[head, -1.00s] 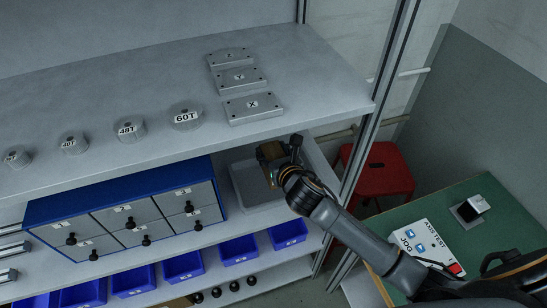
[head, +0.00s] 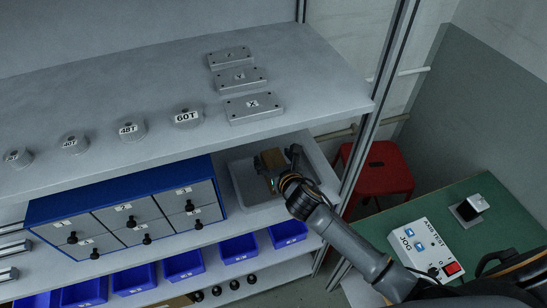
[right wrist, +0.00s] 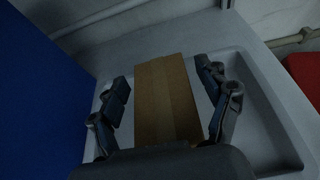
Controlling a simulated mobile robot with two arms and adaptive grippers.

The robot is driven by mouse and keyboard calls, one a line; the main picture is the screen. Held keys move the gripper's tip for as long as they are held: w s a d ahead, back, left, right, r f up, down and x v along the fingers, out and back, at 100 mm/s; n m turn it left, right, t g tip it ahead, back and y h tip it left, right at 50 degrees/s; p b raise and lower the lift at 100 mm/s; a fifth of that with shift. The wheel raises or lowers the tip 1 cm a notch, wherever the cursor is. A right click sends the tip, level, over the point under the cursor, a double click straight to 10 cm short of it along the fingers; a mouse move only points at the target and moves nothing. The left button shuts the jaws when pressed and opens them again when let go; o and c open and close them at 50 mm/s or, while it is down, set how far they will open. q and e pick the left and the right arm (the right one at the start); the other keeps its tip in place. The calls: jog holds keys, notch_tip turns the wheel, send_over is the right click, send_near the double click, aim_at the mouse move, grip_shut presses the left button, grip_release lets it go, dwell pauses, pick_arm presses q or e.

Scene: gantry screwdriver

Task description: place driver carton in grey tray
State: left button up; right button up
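The brown driver carton (head: 270,162) is in the grey tray (head: 240,186) on the shelf right of the blue drawer cabinet. In the right wrist view the carton (right wrist: 165,95) lies between the two fingers of my right gripper (right wrist: 165,88), with the tray floor around it. A gap shows on each side of the carton, so the fingers are open and apart from it. In the head view my right gripper (head: 278,165) is over the tray and partly covers the carton. My left gripper is not in view.
The blue drawer cabinet (head: 125,210) stands close to the left of the tray. The upper shelf (head: 200,100) with gears and plates overhangs behind it. A shelf post (head: 360,140) is on the right. A red stool (head: 375,175) and a green table (head: 490,215) stand beyond.

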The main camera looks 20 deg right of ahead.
jog(key=shift+r, duration=0.2)
jog(key=shift+s, duration=0.25)
jog(key=v, duration=1.1)
jog(key=shift+s+b, duration=0.2)
jog(key=shift+b, duration=0.2)
jog(key=shift+d+r, duration=0.1)
